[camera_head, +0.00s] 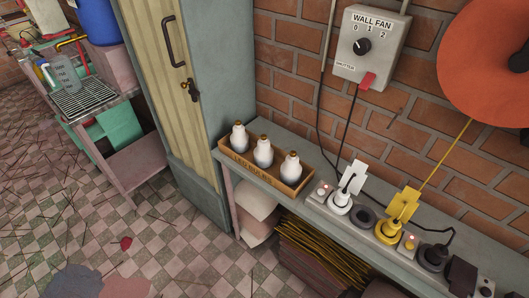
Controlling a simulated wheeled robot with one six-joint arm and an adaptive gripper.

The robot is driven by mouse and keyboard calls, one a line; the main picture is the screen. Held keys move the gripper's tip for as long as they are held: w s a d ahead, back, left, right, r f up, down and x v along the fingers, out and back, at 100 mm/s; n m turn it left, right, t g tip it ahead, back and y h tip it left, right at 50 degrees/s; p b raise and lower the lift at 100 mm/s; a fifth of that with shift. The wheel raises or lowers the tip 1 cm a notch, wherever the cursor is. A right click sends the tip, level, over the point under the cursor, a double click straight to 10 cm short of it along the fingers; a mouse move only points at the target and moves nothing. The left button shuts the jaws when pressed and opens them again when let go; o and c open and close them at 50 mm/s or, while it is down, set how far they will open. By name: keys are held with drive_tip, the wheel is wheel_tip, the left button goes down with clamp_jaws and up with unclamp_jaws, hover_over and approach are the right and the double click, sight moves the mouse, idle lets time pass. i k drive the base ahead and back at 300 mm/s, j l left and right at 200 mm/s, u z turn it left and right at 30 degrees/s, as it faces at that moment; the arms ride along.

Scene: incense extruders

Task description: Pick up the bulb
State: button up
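Three white bulbs with brass-coloured caps stand upright in a row in a shallow wooden box (262,175) with lettering on its front. The left bulb (239,139), the middle bulb (263,153) and the right bulb (290,169) are apart from each other. The box hides their lower ends. The box sits on the left end of a grey shelf against the brick wall. I cannot make out my gripper in this view.
Right of the box, the grey shelf (335,226) carries a power strip with a white plug (340,201), a yellow plug (388,231) and cords. A tall cabinet (205,110) stands left. A wall fan switch box (371,47) hangs above. Tiled floor (170,245) lies open at lower left.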

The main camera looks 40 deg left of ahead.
sight(263, 153)
drive_tip(key=u, duration=0.6)
drive_tip(key=i+j+u, duration=0.15)
drive_tip(key=j+u, duration=0.2)
drive_tip(key=i+j+u, duration=0.2)
drive_tip(key=u, duration=0.15)
drive_tip(key=i+j+u, duration=0.2)
drive_tip(key=u, duration=0.15)
drive_tip(key=i+j, duration=0.35)
drive_tip(key=i, duration=0.1)
